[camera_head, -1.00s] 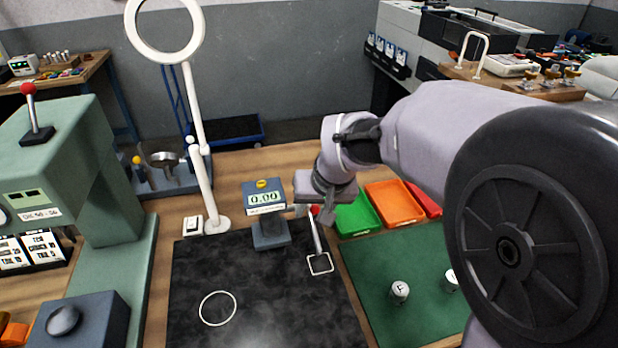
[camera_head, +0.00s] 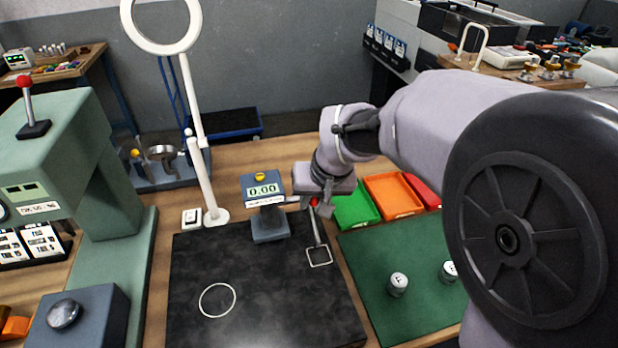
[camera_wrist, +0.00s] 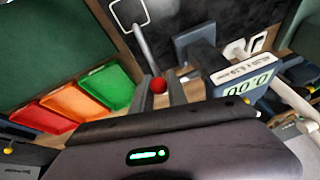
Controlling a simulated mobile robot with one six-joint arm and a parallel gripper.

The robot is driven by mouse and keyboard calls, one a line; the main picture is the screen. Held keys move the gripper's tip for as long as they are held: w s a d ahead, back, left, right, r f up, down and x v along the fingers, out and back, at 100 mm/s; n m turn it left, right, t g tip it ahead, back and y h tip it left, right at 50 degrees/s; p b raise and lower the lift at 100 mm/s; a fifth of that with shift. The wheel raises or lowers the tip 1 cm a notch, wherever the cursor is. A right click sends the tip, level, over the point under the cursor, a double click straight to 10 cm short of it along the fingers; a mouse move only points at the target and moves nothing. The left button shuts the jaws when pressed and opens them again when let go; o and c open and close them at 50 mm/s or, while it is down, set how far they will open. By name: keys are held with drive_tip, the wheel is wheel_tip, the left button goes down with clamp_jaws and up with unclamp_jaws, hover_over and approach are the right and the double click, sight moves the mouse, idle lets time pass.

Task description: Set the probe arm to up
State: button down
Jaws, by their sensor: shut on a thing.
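The probe arm is a thin grey rod (camera_head: 318,230) with a red knob (camera_head: 314,202) at its upper end. It stands beside the gauge (camera_head: 262,188), whose display reads 0.00. The rod's low end is by a white square outline (camera_head: 319,256) on the dark plate. My gripper (camera_head: 315,206) is at the knob from above. In the wrist view the red knob (camera_wrist: 158,85) sits between my two fingers, which are shut on it. The rod (camera_wrist: 143,48) runs away from the knob toward the square. The joint of the probe arm is not clear.
Green (camera_head: 355,205), orange (camera_head: 393,194) and red (camera_head: 428,191) trays lie right of my gripper. Two small marked cylinders (camera_head: 398,285) stand on the green mat (camera_head: 370,255). A white ring lamp (camera_head: 200,180) stands left of the gauge. The dark plate (camera_head: 260,305) in front is largely clear.

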idle(0.8)
